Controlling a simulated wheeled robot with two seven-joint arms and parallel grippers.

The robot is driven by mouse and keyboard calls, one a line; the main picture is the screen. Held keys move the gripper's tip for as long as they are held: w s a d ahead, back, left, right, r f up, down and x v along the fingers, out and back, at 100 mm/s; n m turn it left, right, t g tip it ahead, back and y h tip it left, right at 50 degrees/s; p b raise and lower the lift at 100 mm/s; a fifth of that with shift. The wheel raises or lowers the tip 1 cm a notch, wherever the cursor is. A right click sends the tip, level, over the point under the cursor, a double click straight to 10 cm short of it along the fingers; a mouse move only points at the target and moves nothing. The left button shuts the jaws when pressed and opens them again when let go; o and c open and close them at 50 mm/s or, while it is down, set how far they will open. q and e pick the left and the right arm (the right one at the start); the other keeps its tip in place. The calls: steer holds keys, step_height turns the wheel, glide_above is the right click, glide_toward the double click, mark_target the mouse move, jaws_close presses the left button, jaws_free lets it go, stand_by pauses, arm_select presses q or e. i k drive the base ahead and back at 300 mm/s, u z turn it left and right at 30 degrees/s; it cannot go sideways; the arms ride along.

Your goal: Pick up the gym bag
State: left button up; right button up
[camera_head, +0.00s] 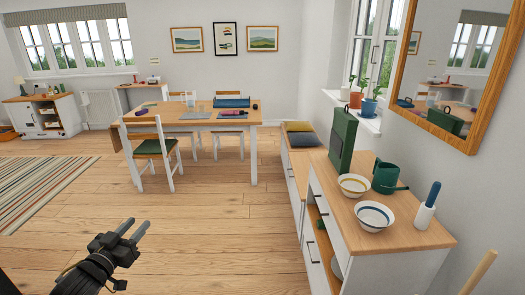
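No thing here is plainly a gym bag. A dark green, upright, bag-like thing with a handle on top (342,140) stands on the white sideboard at the right; I cannot tell if it is the gym bag. A long blue bundle (232,102) lies on the far wooden table, too small to identify. My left gripper (135,227) is at the lower left over bare floor, far from both. Its two fingers are apart with nothing between them. My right gripper is not in view.
The sideboard (412,232) also bears two striped bowls (374,216), a green watering can (388,176) and a white holder with a blue handle (427,208). A chair (152,147) stands by the table (240,119). The wooden floor between is clear.

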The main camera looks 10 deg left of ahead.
mark_target(346, 126)
steer(key=u, duration=0.7)
steer(key=i, duration=5.85)
steer(key=z, duration=2)
steer(key=i, duration=0.8)
steer(key=z, duration=2.55)
